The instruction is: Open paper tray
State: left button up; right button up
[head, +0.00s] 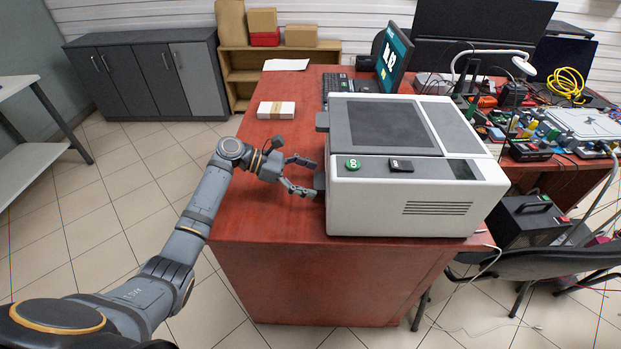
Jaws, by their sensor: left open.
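A white and dark grey printer (400,165) stands on the red-brown desk (255,215). The paper tray is not clearly visible; a small grey part (320,181) sticks out low on the printer's left side, and another grey tab (322,121) sticks out higher up on that side. My left gripper (312,177) is open at the printer's left side, its fingers spread close to the lower grey part. I cannot tell whether they touch it. Nothing shows between the fingers. My right gripper is not in view.
A white paper pack (276,110) lies on the desk behind my left gripper. A monitor (393,57) and keyboard (350,86) stand behind the printer. A cluttered bench (550,120) is at the right, with a dark chair (550,262) in front. The desk left of the printer is mostly clear.

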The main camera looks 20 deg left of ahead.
pick_arm(q)
jog(key=shift+c, duration=0.2)
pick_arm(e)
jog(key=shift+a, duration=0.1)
pick_arm(q)
jog(key=c, duration=1.6)
jog(key=shift+a, duration=0.2)
jog(key=shift+c, duration=0.2)
jog(key=a+p, duration=0.1)
jog(key=a, duration=0.1)
jog(key=s+a+p, duration=0.1)
jog(key=a, duration=0.1)
jog(key=s+a+p, duration=0.1)
jog(key=a+p, duration=0.1)
jog(key=shift+a+r, duration=0.25)
jog(key=shift+a, duration=0.1)
jog(key=s+a, duration=0.1)
jog(key=a, duration=0.2)
jog(key=s+a+p, duration=0.1)
jog(key=a, duration=0.5)
jog(key=shift+s+a+f, duration=0.25)
jog(key=shift+s+a, duration=0.1)
jog(key=shift+s, duration=0.05)
jog(key=shift+s+a, duration=0.15)
jog(key=shift+a, duration=0.35)
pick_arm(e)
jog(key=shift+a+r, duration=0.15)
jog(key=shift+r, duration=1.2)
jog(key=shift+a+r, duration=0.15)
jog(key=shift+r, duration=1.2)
